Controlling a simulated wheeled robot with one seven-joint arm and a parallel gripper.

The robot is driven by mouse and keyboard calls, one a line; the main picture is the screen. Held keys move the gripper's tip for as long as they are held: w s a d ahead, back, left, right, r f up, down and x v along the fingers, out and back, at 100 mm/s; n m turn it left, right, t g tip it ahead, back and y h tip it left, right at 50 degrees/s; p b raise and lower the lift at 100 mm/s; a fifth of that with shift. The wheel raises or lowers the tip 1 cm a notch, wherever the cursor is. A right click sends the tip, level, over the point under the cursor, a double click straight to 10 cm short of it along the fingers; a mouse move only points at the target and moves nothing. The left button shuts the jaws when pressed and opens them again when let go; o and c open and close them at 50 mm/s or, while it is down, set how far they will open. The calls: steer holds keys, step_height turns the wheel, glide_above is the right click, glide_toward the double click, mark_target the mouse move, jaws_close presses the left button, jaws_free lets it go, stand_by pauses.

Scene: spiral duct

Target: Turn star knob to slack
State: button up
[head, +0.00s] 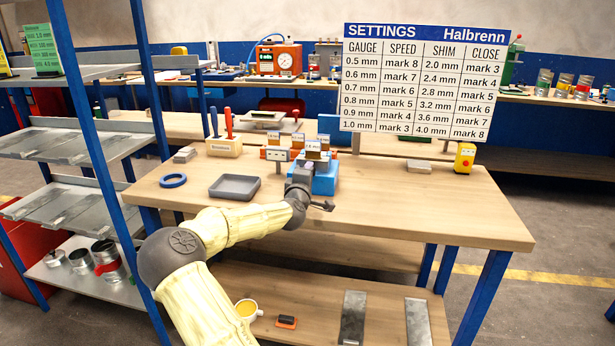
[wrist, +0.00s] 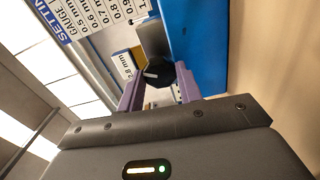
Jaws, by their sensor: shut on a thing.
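A blue machine (head: 326,182) stands on the wooden bench; its blue side (wrist: 198,45) fills the upper middle of the wrist view. A black knob (wrist: 157,73) with a white mark sits between the fingertips of my gripper (wrist: 159,84). The gripper is shut on this knob, one finger on each side. I cannot make out a star shape on it. In the head view my gripper (head: 300,180) is against the near left of the blue machine, and my wrist hides the knob.
A grey tray (head: 234,188) and a blue ring (head: 173,181) lie left of the machine. Labelled blocks stand behind it. A settings board (head: 426,80) rises at the back right, with a yellow box (head: 465,157) near it. The bench's right front is clear.

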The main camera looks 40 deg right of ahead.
steer(key=shift+f+n, duration=0.1)
steer(key=shift+n, duration=0.6)
steer(key=o, duration=1)
steer(key=shift+s+a, duration=0.1)
steer(key=shift+a, duration=0.05)
steer(key=v, duration=1.7)
steer(key=shift+s, duration=0.15)
